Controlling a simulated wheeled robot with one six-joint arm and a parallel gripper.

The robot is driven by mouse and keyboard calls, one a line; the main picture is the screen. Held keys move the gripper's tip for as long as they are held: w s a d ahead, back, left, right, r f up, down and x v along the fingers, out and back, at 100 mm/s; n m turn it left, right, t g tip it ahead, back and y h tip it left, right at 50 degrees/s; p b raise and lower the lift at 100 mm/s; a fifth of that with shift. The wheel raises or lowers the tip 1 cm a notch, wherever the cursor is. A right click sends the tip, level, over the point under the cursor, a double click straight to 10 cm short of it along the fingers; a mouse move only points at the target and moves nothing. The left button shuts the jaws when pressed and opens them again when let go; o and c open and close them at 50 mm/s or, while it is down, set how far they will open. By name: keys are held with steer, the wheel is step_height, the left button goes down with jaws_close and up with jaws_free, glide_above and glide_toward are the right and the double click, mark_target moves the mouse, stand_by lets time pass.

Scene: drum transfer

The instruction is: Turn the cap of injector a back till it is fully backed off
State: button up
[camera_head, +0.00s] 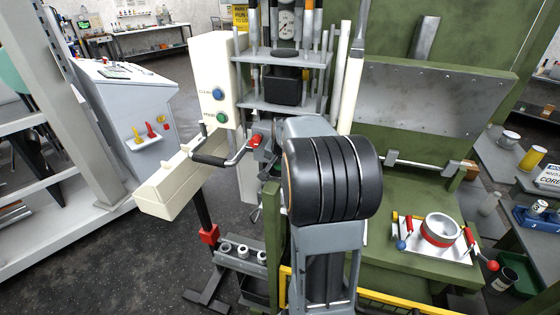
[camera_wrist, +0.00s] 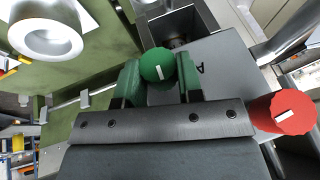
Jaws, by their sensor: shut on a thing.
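In the wrist view, the two green fingers of my gripper (camera_wrist: 159,84) are closed on either side of a round green cap (camera_wrist: 156,62). The cap has a short white mark on its face. It sits by a grey plate (camera_wrist: 225,62) that bears a dark letter A. A red cap (camera_wrist: 284,112) with a white mark is apart from the gripper, at the right. In the head view my own arm hides the gripper and the green cap; a small red part (camera_head: 257,140) shows just left of the arm.
In the wrist view, a pale round ring-shaped part (camera_wrist: 48,28) is at upper left and a metal cylinder (camera_wrist: 288,42) at upper right. In the head view, a cream control box (camera_head: 214,78) and a black-gripped handle (camera_head: 212,160) stand left of my arm; a green press bench (camera_head: 420,205) is at right.

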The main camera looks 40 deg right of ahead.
steer(key=o, duration=0.9)
steer(key=b+v, duration=0.2)
steer(key=v, duration=1.1)
steer(key=shift+s+r, duration=0.15)
steer(key=shift+r, duration=0.2)
